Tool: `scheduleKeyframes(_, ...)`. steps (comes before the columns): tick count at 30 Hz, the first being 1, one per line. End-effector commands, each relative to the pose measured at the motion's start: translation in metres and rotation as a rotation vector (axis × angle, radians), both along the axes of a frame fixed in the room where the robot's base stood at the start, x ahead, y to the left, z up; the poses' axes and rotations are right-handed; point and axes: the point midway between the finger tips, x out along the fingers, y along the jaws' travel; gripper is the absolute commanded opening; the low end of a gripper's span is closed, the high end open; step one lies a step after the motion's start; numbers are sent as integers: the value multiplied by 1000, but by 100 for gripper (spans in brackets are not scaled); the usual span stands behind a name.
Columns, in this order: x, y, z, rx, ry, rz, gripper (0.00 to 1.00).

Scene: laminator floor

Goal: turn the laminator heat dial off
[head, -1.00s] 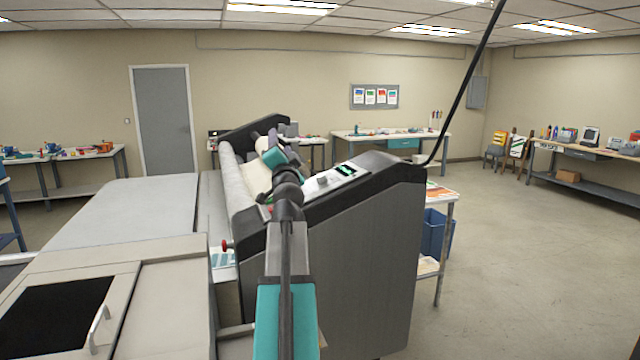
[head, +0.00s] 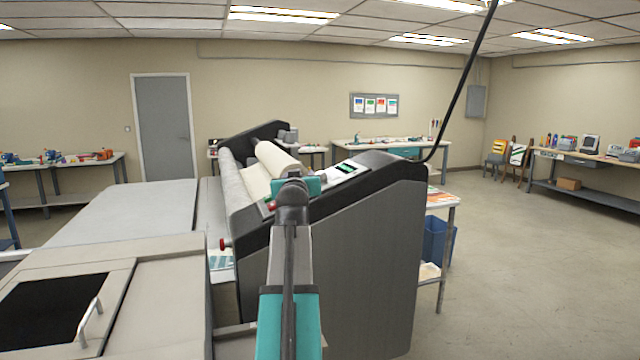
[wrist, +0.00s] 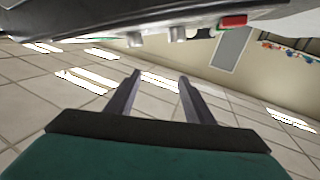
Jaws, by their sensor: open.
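The laminator (head: 330,260) is a large dark grey machine with pale rollers. Its sloped control panel (head: 345,170) carries a lit green display (head: 347,167). The heat dial cannot be made out in the head view; my arm covers part of the panel. In the wrist view, two small grey knobs (wrist: 177,34) jut from the machine's edge at the top; I cannot tell whether either is the heat dial. My gripper (wrist: 160,77) is open and empty, its fingers apart from the knobs. In the head view my arm hides the fingers.
A red part (wrist: 233,20) sits beside the knobs. A red knob (head: 225,244) sticks out of the laminator's left side. A small side table (head: 443,199) and blue bin (head: 437,235) stand to its right. The floor (head: 530,270) at right is clear.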

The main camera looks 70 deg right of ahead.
Motion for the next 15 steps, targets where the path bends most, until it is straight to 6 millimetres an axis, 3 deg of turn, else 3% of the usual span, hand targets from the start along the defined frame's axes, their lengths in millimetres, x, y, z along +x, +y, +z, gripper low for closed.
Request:
scheduleKeyframes(9, -32, -7, -17, -54, 185, -111, 48)
scheduleKeyframes(15, -41, -8, -23, -76, 211, -135, 48)
